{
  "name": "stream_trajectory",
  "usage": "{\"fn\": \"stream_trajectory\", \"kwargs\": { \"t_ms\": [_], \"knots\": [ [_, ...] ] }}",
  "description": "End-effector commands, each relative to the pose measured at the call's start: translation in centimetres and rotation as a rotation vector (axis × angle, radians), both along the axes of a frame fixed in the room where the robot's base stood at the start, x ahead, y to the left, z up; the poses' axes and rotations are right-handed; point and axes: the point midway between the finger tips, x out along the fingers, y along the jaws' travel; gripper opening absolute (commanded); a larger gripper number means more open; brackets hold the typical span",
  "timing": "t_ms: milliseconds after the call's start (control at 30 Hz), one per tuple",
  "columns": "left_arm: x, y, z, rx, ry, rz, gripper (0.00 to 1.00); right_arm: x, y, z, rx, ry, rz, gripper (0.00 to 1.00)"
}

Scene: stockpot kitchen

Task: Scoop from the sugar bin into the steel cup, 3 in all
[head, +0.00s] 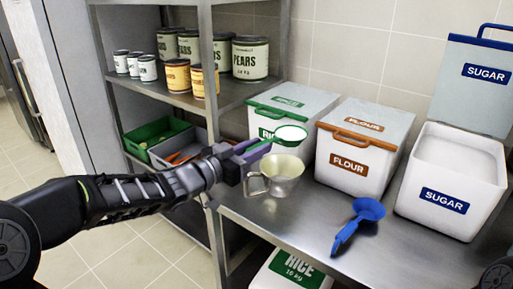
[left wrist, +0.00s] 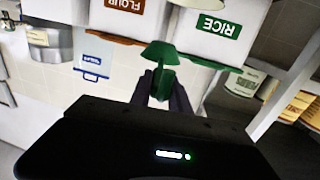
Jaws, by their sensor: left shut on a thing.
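The sugar bin (head: 450,185) stands open at the right end of the counter, white inside, with its blue-handled lid (head: 470,95) raised behind it. The steel cup (head: 280,172) stands upright on the counter, handle to the left. My left gripper (head: 236,166) is shut on the handle of a green scoop (head: 290,134); the scoop also shows in the left wrist view (left wrist: 159,54). In the head view the scoop's bowl appears above the cup's rim, with white in it; I cannot tell the exact gap. A blue scoop (head: 368,208) lies on the counter. My right gripper is out of view.
The closed flour bin (head: 362,160) and closed rice bin (head: 268,103) stand behind the cup. A shelf rack (head: 205,60) with cans and trays is at the left. The counter front (head: 300,215) between cup and blue scoop is clear. A rice bag (head: 290,270) sits below.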

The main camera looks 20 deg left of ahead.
Motion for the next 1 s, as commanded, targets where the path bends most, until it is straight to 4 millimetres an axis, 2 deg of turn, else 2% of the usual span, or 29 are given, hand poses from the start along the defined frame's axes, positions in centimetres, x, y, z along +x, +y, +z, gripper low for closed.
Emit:
{"fn": "stream_trajectory", "kwargs": {
  "t_ms": [33,500,600,1000],
  "knots": [
    [0.0,0.0,-0.7,-0.001,-0.001,0.000,0.00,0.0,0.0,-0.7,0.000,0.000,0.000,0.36],
    [0.0,0.0,-4.0,-0.001,-0.001,-0.001,0.00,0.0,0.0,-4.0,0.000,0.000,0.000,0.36],
    [0.1,0.1,-3.0,-0.041,0.023,-0.001,0.00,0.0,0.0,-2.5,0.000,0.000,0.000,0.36],
    [0.3,0.4,-2.3,-0.224,0.130,0.000,0.00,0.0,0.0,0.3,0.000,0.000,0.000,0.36]
  ]
}}
